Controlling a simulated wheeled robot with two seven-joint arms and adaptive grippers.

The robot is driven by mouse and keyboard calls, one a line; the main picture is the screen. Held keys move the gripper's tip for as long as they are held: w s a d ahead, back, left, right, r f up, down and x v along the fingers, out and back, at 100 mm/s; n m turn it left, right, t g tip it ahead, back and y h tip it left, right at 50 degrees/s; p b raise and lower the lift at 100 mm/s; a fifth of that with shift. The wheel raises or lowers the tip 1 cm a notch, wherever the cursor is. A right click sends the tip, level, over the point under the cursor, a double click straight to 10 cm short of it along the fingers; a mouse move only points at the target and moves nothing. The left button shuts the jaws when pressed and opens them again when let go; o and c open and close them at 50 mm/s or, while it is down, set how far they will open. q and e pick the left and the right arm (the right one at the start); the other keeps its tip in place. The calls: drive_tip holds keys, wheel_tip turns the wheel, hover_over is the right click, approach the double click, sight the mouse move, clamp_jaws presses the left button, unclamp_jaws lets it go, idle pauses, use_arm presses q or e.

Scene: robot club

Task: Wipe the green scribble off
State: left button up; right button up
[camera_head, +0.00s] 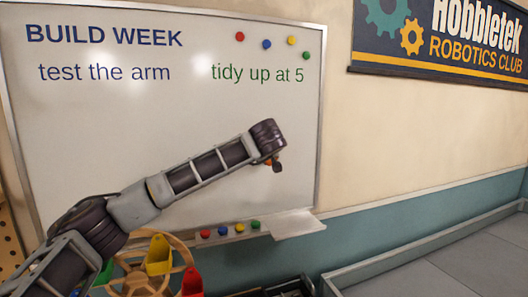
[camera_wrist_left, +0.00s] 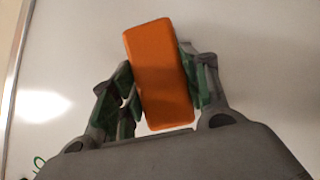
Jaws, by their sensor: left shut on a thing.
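My left gripper (camera_head: 276,164) is in front of the right part of the whiteboard (camera_head: 60,130), below the green words. In the left wrist view my left gripper (camera_wrist_left: 160,85) is shut on an orange block-shaped eraser (camera_wrist_left: 160,60), one finger on each side. I cannot tell whether the eraser touches the board. A small piece of green scribble (camera_wrist_left: 38,162) shows at the lower left of the wrist view, partly cut off by my gripper's body. In the head view no scribble shows; my arm covers part of the board. My right gripper is not in view.
Green writing (camera_head: 257,74) and blue writing (camera_head: 104,36) are on the board's upper part. Several round magnets (camera_head: 266,44) are at its top right. The ledge below holds more magnets (camera_head: 222,231) and a white sheet (camera_head: 295,224). A wooden wheel with coloured bins (camera_head: 158,255) stands at lower left.

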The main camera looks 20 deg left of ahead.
use_arm(q)
drive_tip(key=shift+w, duration=0.1)
drive_tip(key=shift+w+d+p, duration=0.25)
drive_tip(key=shift+w+d, duration=0.25)
drive_tip(key=shift+d, duration=0.25)
drive_tip(key=shift+w+d+p, duration=0.2)
drive_tip(key=shift+w+d, duration=0.25)
drive_tip(key=shift+d, duration=0.3)
drive_tip(key=shift+w+d+p, duration=0.35)
drive_tip(key=shift+w+d, duration=0.2)
drive_tip(key=shift+d, duration=0.25)
drive_tip(key=shift+w+d+p, duration=0.3)
drive_tip(key=shift+w+d, duration=0.2)
drive_tip(key=shift+d, duration=0.25)
drive_tip(key=shift+f, duration=0.1)
drive_tip(key=shift+s+a+b, duration=0.1)
drive_tip(key=shift+a+b, duration=0.05)
drive_tip(key=shift+b, duration=0.2)
